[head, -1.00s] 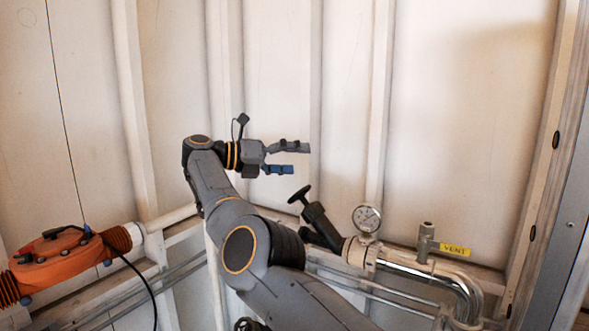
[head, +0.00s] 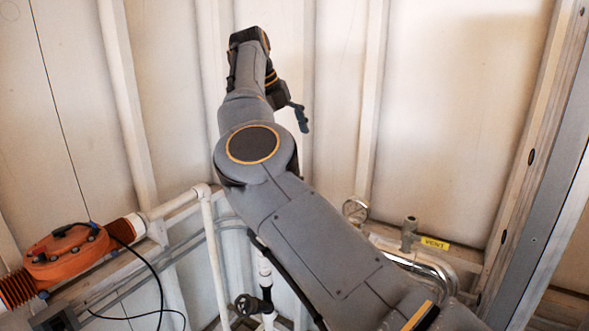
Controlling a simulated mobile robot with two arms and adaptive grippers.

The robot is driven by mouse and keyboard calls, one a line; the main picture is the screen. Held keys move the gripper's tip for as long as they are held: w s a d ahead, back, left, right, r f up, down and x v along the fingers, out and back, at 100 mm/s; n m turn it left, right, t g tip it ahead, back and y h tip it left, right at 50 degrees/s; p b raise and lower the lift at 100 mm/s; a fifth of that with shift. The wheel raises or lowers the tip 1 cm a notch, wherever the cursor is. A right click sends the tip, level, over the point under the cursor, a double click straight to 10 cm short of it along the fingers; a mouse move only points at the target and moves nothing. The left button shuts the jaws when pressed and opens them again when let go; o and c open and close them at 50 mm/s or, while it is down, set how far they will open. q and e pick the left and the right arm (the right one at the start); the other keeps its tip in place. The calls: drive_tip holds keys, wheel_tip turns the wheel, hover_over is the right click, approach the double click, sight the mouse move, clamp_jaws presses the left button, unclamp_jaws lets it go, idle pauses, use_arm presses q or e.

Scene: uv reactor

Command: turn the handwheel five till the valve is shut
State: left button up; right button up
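A black handwheel (head: 246,304) shows low in the head view, on a white vertical pipe left of my arm. I see no number on it, so I cannot tell if it is handwheel five. The black angled valve and its handwheel, left of the pressure gauge in the earlier frame, are hidden behind my arm. My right arm rises from the lower right across the middle. Its gripper (head: 300,118) is in front of the back wall, above the gauge and to its left, touching nothing that I can see. Its fingers show nearly edge-on, so their opening is unclear. My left gripper is out of view.
A round pressure gauge (head: 355,210), a grey fitting (head: 409,235), a yellow VENT label (head: 434,243) and a bent chrome pipe (head: 432,265) lie right of my arm. An orange housing (head: 68,257) with a dangling black cable stands at left. White pipes run along the wall.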

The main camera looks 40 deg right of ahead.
drive_tip(key=shift+n+t+y, duration=0.3)
drive_tip(key=shift+n+y, duration=0.3)
drive_tip(key=shift+n, duration=0.1)
drive_tip(key=x, duration=0.4)
drive_tip(key=p+x, duration=0.1)
drive_tip(key=x, duration=0.3)
drive_tip(key=p+x, duration=0.1)
drive_tip(key=x, duration=0.4)
drive_tip(key=shift+w+a+f, duration=0.1)
drive_tip(key=shift+a+f, duration=0.1)
drive_tip(key=shift+a, duration=0.1)
drive_tip(key=c, duration=1.1)
